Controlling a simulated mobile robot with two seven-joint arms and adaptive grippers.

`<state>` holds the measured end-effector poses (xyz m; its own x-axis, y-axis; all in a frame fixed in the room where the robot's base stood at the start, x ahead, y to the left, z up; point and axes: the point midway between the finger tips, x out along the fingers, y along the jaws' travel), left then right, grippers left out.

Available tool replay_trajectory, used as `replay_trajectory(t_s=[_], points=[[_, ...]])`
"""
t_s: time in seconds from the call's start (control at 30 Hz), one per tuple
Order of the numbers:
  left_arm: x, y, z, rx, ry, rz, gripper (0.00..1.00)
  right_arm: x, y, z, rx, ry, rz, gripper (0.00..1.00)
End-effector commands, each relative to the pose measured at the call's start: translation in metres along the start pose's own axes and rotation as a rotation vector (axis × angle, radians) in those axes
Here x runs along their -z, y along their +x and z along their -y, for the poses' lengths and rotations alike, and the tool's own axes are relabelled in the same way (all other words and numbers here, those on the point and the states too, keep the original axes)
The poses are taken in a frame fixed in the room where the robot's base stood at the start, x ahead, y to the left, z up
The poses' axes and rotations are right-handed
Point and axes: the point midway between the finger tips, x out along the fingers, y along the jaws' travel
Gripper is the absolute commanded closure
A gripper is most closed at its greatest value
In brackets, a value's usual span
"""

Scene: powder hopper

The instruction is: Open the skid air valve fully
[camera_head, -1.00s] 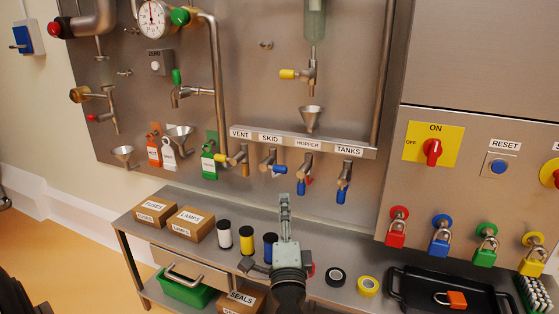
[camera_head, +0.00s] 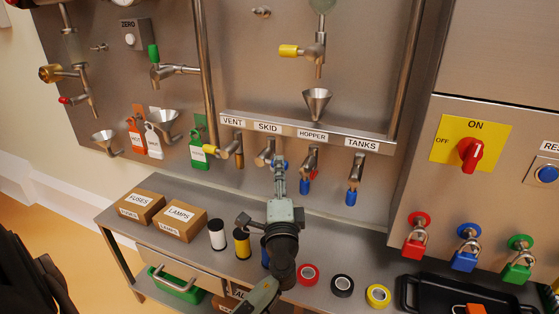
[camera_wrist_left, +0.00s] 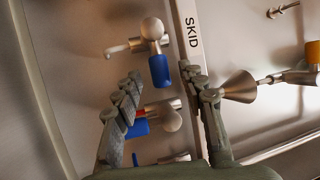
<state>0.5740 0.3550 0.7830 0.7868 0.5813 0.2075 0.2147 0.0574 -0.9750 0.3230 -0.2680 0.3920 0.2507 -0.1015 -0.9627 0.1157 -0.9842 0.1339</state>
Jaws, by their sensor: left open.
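The skid air valve (camera_head: 265,150) is the metal valve under the SKID label on the panel. Its blue lever (camera_head: 283,165) points right, partly hidden behind my fingertips. In the left wrist view the blue lever (camera_wrist_left: 159,70) hangs below a round metal body (camera_wrist_left: 152,29), beside the SKID label. My left gripper (camera_head: 279,167) is raised in front of the panel, just at the lever in the head view. In the left wrist view the gripper (camera_wrist_left: 170,92) is open, its fingers apart and the lever's end lying beyond the gap. I cannot tell whether they touch it. My right gripper is not in view.
The hopper valve (camera_head: 310,160), blue lever down, is close on the right. The tanks valve (camera_head: 355,172) is further right, the yellow-handled vent valve (camera_head: 233,150) on the left. A funnel (camera_head: 317,102) hangs above. Boxes, spools and tape rolls (camera_head: 342,286) stand on the bench (camera_head: 205,265).

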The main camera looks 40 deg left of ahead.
Motion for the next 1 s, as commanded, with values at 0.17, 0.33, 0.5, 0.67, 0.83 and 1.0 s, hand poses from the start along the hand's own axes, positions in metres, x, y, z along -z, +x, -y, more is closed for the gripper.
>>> replay_trajectory(t_s=[0.17, 0.33, 0.5, 0.67, 0.83, 1.0], points=[[0.000, 0.024, 0.001, 0.001, 0.001, 0.001, 0.59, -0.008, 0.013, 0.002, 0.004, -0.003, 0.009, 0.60], [0.000, 0.032, 0.000, 0.000, 0.001, 0.000, 0.59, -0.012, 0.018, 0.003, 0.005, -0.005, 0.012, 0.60], [0.000, 0.032, 0.000, 0.000, 0.001, 0.000, 0.59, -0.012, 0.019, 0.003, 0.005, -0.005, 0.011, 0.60], [0.000, 0.032, 0.000, 0.000, 0.001, 0.000, 0.73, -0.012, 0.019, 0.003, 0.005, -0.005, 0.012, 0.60], [0.000, 0.032, 0.000, 0.000, 0.000, 0.000, 0.94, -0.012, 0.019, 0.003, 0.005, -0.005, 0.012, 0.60], [0.000, 0.032, 0.000, 0.000, 0.000, 0.000, 1.00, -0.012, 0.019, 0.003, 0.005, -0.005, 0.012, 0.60]])
